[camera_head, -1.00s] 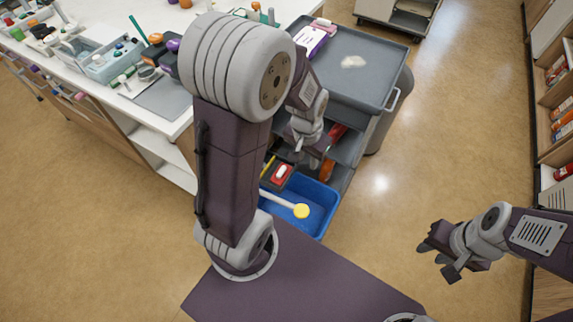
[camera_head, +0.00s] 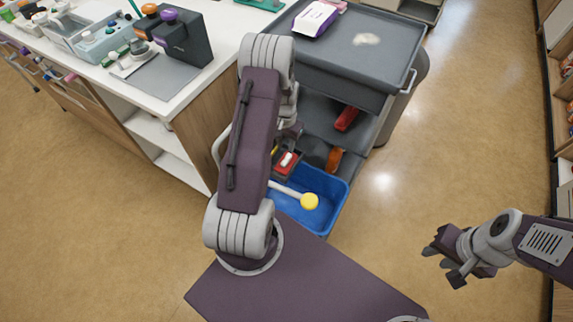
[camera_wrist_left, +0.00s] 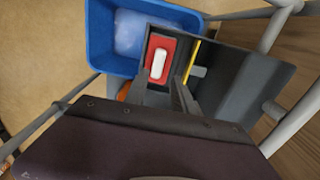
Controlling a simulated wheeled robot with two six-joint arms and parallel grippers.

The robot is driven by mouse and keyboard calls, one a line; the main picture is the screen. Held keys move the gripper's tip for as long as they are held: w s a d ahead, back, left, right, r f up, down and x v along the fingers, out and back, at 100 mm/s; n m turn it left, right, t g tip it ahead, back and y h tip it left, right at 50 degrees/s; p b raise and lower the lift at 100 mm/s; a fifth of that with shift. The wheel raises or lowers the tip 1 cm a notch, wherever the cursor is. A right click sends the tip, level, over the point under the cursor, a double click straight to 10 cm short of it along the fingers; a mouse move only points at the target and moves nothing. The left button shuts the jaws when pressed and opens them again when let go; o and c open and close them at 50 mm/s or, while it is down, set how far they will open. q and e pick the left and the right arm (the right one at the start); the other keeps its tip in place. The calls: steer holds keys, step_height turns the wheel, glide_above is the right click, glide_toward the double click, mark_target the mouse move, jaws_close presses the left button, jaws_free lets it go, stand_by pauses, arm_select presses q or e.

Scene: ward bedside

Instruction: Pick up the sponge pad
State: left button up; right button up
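A red block with a white oval piece on top (camera_head: 287,161), probably the sponge pad, lies in a dark grey tray low on the trolley. It also shows in the left wrist view (camera_wrist_left: 158,64). My left gripper (camera_wrist_left: 162,78) is open above it, its two fingers apart over the block's near end. I cannot tell whether they touch it. In the head view my left arm hides most of this gripper. My right gripper (camera_head: 440,264) is open and empty over the floor at the right.
A blue bin (camera_head: 334,214) beside the tray holds a white stick with a yellow head (camera_head: 309,201). A yellow rod (camera_wrist_left: 190,62) lies beside the red block. The grey trolley top (camera_head: 330,55) overhangs the lower shelves. A white counter (camera_head: 192,103) stands left. Floor at right is clear.

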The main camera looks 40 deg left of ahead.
mark_target(286, 160)
arm_select(q)
step_height(286, 160, down, 3)
steer(key=shift+f, duration=0.1)
steer(key=f, duration=0.1)
steer(key=f+b, duration=0.1)
steer(key=f, duration=0.2)
steer(key=shift+s+d+f, duration=0.1)
steer(key=shift+s+d, duration=0.15)
steer(key=shift+s, duration=0.05)
steer(key=shift+f+b, duration=0.3)
steer(key=shift+f, duration=0.15)
steer(key=shift+r, duration=0.1)
steer(key=shift+c, duration=0.3)
jaws_close()
